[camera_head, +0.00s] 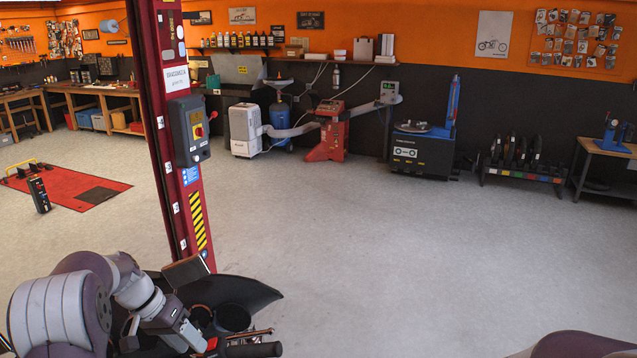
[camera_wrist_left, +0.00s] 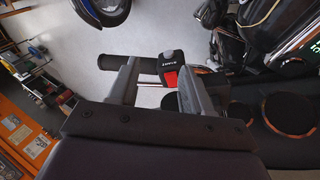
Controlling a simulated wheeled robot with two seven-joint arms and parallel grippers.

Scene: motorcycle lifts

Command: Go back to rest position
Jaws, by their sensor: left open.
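My left arm comes in at the lower left of the head view. Its gripper (camera_head: 196,340) is beside the handlebar of a black motorcycle (camera_head: 232,292), partly cut off by the bottom edge. In the left wrist view the two fingers of the left gripper (camera_wrist_left: 157,72) stand wide apart. A black switch block with a red part (camera_wrist_left: 168,70) shows between and beyond them, by a dark handlebar grip (camera_wrist_left: 122,61). Nothing is visibly clamped; I cannot tell if the fingers touch the bar. Only a piece of my right arm shows at the lower right; its gripper is out of sight.
A red lift column (camera_head: 183,190) with a grey control box (camera_head: 189,130) stands just behind the motorcycle. A red lift platform (camera_head: 68,188) lies at the left. Workshop machines, such as a tyre changer (camera_head: 424,150), line the back wall. The grey floor (camera_head: 400,260) is clear on the right.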

